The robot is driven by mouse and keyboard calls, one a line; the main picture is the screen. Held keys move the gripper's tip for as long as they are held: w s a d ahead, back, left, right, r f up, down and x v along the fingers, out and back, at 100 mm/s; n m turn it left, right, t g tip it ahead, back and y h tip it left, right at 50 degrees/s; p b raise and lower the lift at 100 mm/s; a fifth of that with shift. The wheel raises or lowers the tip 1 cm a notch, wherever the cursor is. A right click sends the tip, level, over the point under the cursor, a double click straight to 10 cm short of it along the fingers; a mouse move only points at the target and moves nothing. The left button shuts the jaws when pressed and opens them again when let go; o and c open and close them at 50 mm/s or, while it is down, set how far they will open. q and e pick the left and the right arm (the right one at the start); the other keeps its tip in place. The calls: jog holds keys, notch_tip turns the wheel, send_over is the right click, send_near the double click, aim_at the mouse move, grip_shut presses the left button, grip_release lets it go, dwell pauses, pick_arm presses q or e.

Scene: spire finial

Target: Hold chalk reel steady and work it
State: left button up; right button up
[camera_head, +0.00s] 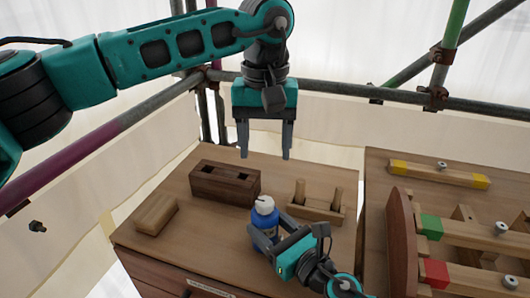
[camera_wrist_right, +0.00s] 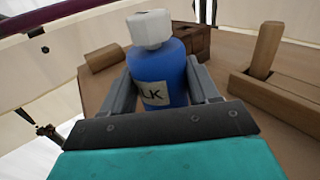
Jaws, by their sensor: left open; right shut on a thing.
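The chalk reel (camera_head: 264,222) is a blue bottle-shaped body with a white cap, upright at the front middle of the wooden cabinet top. In the right wrist view the chalk reel (camera_wrist_right: 160,75) stands between the fingers, with part of its label reading "LK". My right gripper (camera_head: 268,242) is shut on its body from the front right; the fingers also show in the wrist view (camera_wrist_right: 163,90). The lower part of the reel is hidden by the gripper. My left gripper (camera_head: 265,153) is open and empty, pointing down above and behind the reel, apart from it.
A dark wooden block with square holes (camera_head: 225,183) stands behind left of the reel. A pegged wooden rack (camera_head: 316,205) is to its right, and a small block (camera_head: 156,213) lies left. A bench with coloured beams (camera_head: 440,173) stands right. Scaffold tubes (camera_head: 440,98) run behind.

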jog(key=o, duration=1.2)
